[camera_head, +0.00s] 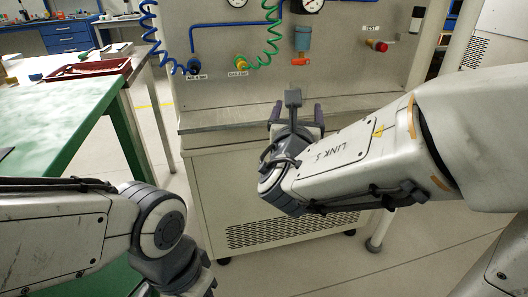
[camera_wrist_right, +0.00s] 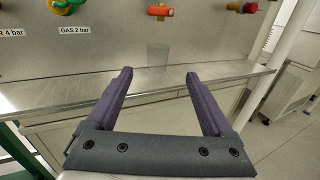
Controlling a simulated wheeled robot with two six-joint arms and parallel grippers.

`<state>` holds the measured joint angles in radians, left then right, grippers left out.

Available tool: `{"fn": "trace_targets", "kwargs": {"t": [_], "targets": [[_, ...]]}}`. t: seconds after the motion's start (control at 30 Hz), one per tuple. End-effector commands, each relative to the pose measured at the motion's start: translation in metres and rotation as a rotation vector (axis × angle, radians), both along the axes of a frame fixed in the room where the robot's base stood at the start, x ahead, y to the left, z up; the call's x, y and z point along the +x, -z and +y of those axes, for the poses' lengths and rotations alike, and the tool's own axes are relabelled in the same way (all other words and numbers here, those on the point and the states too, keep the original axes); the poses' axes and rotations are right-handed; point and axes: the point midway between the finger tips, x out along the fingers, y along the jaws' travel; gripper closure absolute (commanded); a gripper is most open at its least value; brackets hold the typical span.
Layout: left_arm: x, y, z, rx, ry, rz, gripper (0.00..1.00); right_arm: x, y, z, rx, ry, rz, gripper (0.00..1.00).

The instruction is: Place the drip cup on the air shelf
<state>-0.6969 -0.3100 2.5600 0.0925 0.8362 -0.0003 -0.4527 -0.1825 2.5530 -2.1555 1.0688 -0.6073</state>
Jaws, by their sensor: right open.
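A small clear cup, which looks like the drip cup (camera_wrist_right: 157,54), stands upright at the back of the metal air shelf (camera_wrist_right: 100,83), against the panel, in the right wrist view. The shelf also shows in the head view (camera_head: 220,117). My right gripper (camera_head: 298,113) is in front of the shelf. Its two purple fingers are apart with nothing between them, also in the right wrist view (camera_wrist_right: 158,75); the cup is beyond the fingertips. My left arm is at the lower left; its fingers are out of the picture.
An orange valve (camera_wrist_right: 160,11) is above the cup on the panel. Gauges, a blue hose (camera_head: 160,35) and a green hose (camera_head: 272,35) are on the panel. A green table (camera_head: 60,105) with a red tray (camera_head: 90,68) stands at the left. The shelf beside the cup looks clear.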

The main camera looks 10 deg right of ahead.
Motion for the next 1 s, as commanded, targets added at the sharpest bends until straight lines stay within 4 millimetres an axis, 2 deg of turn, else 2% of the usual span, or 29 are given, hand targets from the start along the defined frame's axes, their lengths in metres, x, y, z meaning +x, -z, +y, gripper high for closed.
{"fn": "trace_targets", "kwargs": {"t": [0.17,0.3,0.43,0.57,0.7,0.8,0.9,1.0], "targets": [[0.0,0.0,0.0,0.0,0.0,0.0,0.53,-0.018,0.029,-0.019,0.224,0.132,0.053,0.14],[0.0,0.0,0.0,0.0,0.0,0.0,0.53,-0.054,0.078,-0.032,0.565,0.345,0.126,0.14],[0.0,0.0,0.0,0.0,0.0,0.0,0.53,-0.097,0.125,-0.025,0.896,0.574,0.188,0.14],[0.0,0.0,0.0,0.0,0.0,0.0,0.53,-0.144,0.165,0.002,1.21,0.827,0.241,0.14],[0.0,0.0,0.0,0.0,0.0,0.0,0.53,-0.193,0.192,0.046,1.513,1.122,0.288,0.14],[0.0,0.0,0.0,0.0,0.0,0.0,0.53,-0.22,0.2,0.08,1.68,1.32,0.31,0.14],[0.0,0.0,0.0,0.0,0.0,0.0,0.53,-0.239,0.201,0.106,1.79,1.476,0.325,0.14],[0.0,0.0,0.0,0.0,0.0,0.0,0.53,-0.249,0.2,0.122,1.852,1.574,0.331,0.14]]}}
